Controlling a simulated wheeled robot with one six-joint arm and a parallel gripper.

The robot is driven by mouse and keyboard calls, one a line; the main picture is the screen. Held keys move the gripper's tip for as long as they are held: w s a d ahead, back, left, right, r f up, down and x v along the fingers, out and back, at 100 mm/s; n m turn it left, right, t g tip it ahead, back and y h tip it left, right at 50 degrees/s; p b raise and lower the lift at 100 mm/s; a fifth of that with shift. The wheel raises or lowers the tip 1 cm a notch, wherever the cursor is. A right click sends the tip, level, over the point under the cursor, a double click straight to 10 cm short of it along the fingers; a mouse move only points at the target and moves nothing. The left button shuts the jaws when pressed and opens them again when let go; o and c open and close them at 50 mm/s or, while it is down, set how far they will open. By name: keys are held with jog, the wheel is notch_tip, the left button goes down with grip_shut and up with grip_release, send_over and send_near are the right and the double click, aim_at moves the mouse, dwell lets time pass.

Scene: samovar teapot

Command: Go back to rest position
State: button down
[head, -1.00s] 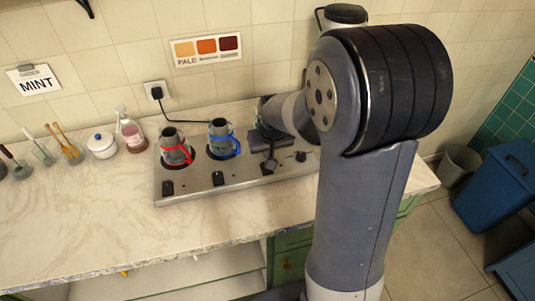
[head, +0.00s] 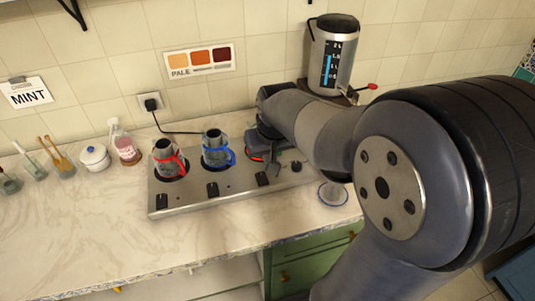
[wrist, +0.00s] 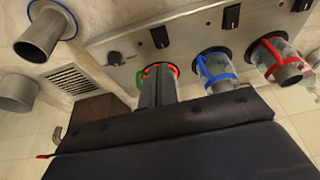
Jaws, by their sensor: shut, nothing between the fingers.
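My gripper (wrist: 158,88) is shut and empty in the wrist view, its fingers over the third burner. In the head view my gripper (head: 271,163) is small and dark, pointing down beside the glowing third burner (head: 256,157). An orange-red glow and a bit of green show around the fingertips in the wrist view; I cannot tell what the green belongs to. A red-handled pot (head: 166,157) and a blue-handled pot (head: 215,150) stand upright on the other burners, apart from my gripper.
The stove (head: 205,203) sits on the marble counter (head: 90,225). A metal samovar (head: 318,75) stands behind my arm at the back right. The front counter is clear.

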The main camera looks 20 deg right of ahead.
jog(key=x, duration=0.2)
jog(key=w+x, duration=0.1)
jog(key=x, duration=0.5)
jog(key=shift+w+r+p, duration=0.25)
jog(key=shift+w+p, duration=0.1)
jog(key=shift+p, duration=0.05)
jog(key=shift+w+f, duration=0.25)
jog(key=shift+w+r+g, duration=0.1)
jog(key=shift+w+g, duration=0.2)
jog(key=shift+g, duration=0.4)
jog(key=shift+w+r, duration=0.1)
jog(key=shift+r, duration=0.2)
jog(key=shift+v, duration=1.85)
jog(key=shift+f, duration=0.15)
